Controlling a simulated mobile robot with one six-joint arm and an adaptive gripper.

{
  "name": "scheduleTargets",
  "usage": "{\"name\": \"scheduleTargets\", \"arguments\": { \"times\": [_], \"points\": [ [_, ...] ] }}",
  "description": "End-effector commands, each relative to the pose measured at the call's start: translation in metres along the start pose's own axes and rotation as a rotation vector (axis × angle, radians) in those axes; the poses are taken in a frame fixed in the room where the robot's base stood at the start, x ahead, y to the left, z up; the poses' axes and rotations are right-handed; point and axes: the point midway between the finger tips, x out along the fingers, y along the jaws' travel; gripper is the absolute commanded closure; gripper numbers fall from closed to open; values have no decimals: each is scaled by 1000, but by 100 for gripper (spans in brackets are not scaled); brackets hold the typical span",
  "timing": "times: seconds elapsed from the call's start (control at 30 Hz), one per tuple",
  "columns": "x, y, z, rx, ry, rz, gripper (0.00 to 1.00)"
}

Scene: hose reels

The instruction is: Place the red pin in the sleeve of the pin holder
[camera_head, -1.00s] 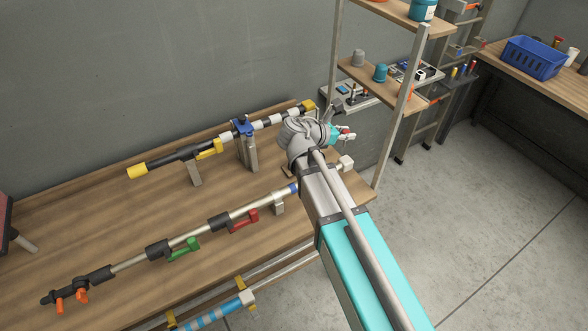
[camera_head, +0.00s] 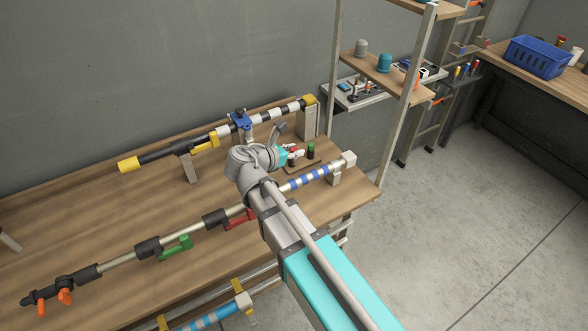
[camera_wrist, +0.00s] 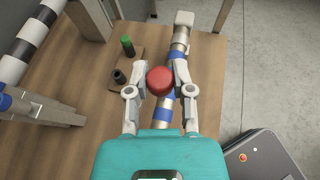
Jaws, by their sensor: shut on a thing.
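My gripper (camera_wrist: 160,76) is shut on the red pin (camera_wrist: 160,81), whose round red head shows between the fingers in the wrist view. The pin's lower part is hidden below its head. The pin holder (camera_wrist: 121,63) is a small wooden board on the bench, left of the held pin in the wrist view. It bears an open, empty-looking black sleeve (camera_wrist: 119,76) and a green-topped pin (camera_wrist: 127,43) farther off.
A pole with blue and white bands (camera_head: 306,180) runs along the bench's front, close by my gripper. A black and white pole (camera_head: 274,116) on stands lies behind. A shelf rack (camera_head: 400,110) stands right of the bench (camera_head: 120,220). Floor is clear at the right.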

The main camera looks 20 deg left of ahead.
Motion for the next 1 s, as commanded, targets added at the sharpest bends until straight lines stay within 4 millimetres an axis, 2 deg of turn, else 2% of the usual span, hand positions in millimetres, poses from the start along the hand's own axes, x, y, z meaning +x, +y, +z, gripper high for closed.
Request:
{"name": "scheduleTargets", "arguments": {
  "times": [0.3, 0.47, 1.0],
  "points": [
    [1, 0, 0, 0, 0, -1, 100],
    [8, 8, -2, 1, 0, -2, 100],
    [77, 74, -17, 1, 0, -2, 100]
  ]
}}
